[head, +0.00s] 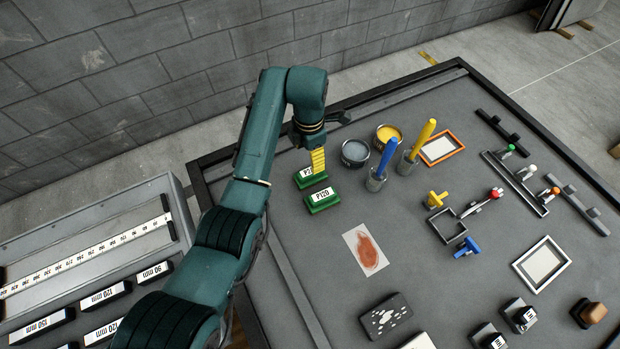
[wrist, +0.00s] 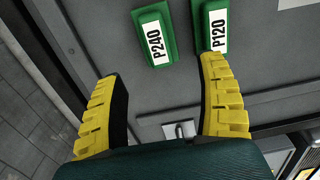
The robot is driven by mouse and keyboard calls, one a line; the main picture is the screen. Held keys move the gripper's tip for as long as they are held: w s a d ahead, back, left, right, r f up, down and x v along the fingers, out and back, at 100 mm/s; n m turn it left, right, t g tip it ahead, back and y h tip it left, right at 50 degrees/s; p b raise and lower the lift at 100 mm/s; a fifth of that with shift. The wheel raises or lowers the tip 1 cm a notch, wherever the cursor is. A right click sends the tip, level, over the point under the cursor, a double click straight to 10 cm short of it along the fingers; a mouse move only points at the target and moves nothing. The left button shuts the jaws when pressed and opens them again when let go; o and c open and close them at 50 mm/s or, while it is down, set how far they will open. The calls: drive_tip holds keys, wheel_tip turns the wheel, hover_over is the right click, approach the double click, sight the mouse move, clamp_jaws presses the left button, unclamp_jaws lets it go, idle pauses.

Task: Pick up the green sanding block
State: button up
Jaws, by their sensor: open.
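Two green sanding blocks lie side by side on the grey bench top. One, the P240 block (head: 308,182), has its label partly hidden behind my gripper in the head view; the wrist view shows it whole (wrist: 155,33). The other, the P120 block (head: 322,201), lies nearer the camera in the head view. In the wrist view this P120 block (wrist: 213,28) is cut by the top edge, its lower end close to the right fingertip. My gripper (head: 318,158) has ribbed yellow fingers, spread apart and empty (wrist: 164,68). In the wrist view, both blocks appear beyond the fingertips.
A grey tin (head: 355,153), a yellow paint tin (head: 388,137) and jars with a blue brush (head: 385,160) and a yellow brush (head: 420,142) stand right of the gripper. A sheet with a reddish stain (head: 366,250) lies nearer the camera. Bare bench surrounds it.

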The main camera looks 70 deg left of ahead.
sight(310, 170)
wheel_tip(310, 170, down, 7)
drive_tip(key=shift+r+b, duration=0.2)
drive_tip(key=shift+b, duration=0.45)
drive_tip(key=f+b, duration=0.1)
drive_tip(key=f, duration=0.1)
drive_tip(key=f+b, duration=0.1)
drive_tip(key=f, duration=0.2)
drive_tip(key=shift+w+a+f, duration=0.15)
drive_tip(key=shift+w, duration=0.05)
drive_tip(key=c, duration=1)
wheel_tip(310, 170, up, 10)
drive_tip(key=p, duration=0.3)
